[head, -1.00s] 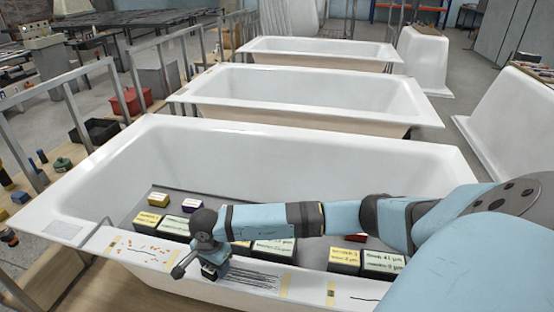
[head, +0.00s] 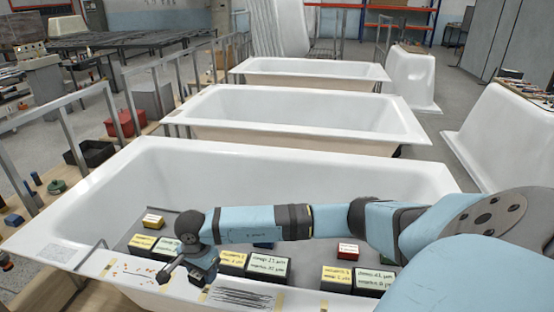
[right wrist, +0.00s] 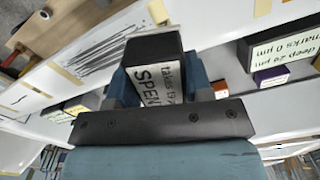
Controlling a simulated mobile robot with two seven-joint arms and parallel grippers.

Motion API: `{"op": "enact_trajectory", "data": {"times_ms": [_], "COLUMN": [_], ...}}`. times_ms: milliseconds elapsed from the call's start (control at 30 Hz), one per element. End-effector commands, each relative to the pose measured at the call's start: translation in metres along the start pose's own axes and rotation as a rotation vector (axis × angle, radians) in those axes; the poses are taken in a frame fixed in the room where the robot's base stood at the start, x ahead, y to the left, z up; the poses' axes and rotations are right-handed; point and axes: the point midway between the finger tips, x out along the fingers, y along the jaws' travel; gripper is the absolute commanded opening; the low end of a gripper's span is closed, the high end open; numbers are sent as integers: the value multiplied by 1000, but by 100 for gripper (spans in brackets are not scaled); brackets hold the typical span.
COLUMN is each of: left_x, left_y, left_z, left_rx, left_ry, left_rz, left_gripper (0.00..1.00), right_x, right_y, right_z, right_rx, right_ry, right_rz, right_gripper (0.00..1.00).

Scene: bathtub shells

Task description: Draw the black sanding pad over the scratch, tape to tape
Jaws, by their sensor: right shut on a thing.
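My right gripper (head: 203,272) is shut on a black block, the sanding pad (right wrist: 152,46), in the right wrist view. The pad's white label is partly hidden; "SPEN" and "takes 19" can be read. The scratch (head: 243,297) is a patch of dark lines on the near tub's front rim, also visible in the right wrist view (right wrist: 108,52). Yellow tape strips lie at its left end (head: 203,293) and right end (head: 280,300). The gripper is by the left tape, with the scratch lines showing to its right. I cannot tell whether the pad touches the rim. My left gripper is not in view.
Several labelled blocks (head: 268,270) stand inside the near tub (head: 290,165), close behind the rim. Orange specks (head: 128,268) and another taped mark lie on the rim further left. Two more tubs stand behind. A metal rail (head: 100,120) runs along the left.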

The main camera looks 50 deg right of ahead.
Motion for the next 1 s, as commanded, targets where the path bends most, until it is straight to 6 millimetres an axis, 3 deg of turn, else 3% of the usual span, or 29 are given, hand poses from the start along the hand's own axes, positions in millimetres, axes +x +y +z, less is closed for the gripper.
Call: {"op": "enact_trajectory", "data": {"times_ms": [233, 1000], "left_x": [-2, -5], "left_y": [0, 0], "left_z": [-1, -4], "left_rx": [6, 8], "left_ry": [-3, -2], "left_rz": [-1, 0], "left_gripper": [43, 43], "right_x": [-14, -20], "right_y": [-2, -2], "right_z": [-6, -5], "right_rx": [5, -11], "right_ry": [1, 0], "right_rz": [-1, -1], "right_gripper": [21, 21]}}
